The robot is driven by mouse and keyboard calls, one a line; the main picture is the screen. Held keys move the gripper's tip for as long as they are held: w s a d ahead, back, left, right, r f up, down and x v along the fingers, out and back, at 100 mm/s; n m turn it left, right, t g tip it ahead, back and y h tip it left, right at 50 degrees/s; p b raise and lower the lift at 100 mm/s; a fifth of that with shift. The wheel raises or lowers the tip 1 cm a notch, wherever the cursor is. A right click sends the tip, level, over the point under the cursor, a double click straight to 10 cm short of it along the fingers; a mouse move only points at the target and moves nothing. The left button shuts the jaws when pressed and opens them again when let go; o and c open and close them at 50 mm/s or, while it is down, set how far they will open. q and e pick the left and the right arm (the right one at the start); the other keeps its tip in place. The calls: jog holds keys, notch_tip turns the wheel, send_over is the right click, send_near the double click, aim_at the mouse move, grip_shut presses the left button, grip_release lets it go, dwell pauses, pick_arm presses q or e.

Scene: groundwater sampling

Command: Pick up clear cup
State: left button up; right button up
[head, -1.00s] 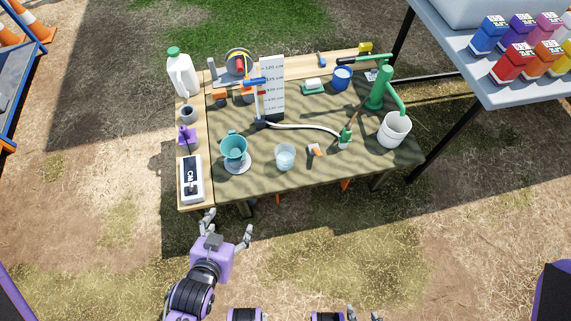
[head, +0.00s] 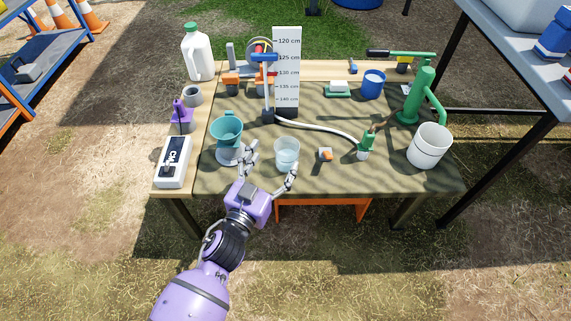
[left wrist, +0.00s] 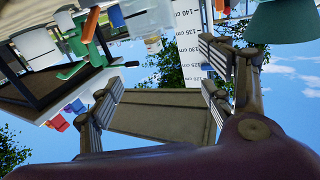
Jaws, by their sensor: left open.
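The clear cup (head: 287,150) stands upright on the camouflage-patterned table cloth, near the front middle of the table. My left gripper (head: 272,160) is open in front of it, its fingers pointing away over the table's front edge. One finger is to the left of the cup and the other is at its lower right in the picture. I cannot tell whether a finger touches the cup. In the left wrist view both fingers (left wrist: 165,105) are spread with nothing held between them. I cannot make out the cup there. My right gripper is out of view.
A teal cup (head: 227,130) on a pale base stands left of the clear cup. An orange-tipped item (head: 326,154) lies to its right, then a green nozzle (head: 367,143) and white bucket (head: 429,146). A white hose (head: 318,129) and measuring board (head: 287,65) are behind.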

pick_arm(q)
jog(key=b, duration=0.4)
send_near(282, 164)
jog(key=x, duration=0.4)
jog(key=shift+w+r, duration=0.15)
jog(key=shift+w+f+b, duration=0.1)
jog(key=shift+f+b, duration=0.3)
jog(key=shift+w+d+r, duration=0.25)
jog(key=shift+w+d, duration=0.05)
jog(key=shift+w, duration=0.2)
jog(key=b+x, duration=0.2)
jog(key=x, duration=0.4)
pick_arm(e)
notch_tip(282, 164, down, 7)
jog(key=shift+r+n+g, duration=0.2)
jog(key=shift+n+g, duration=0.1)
pick_arm(q)
jog(key=shift+c, duration=0.5)
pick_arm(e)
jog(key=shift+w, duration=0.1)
pick_arm(q)
jog(key=shift+d+r, duration=0.1)
jog(key=c, duration=1.2)
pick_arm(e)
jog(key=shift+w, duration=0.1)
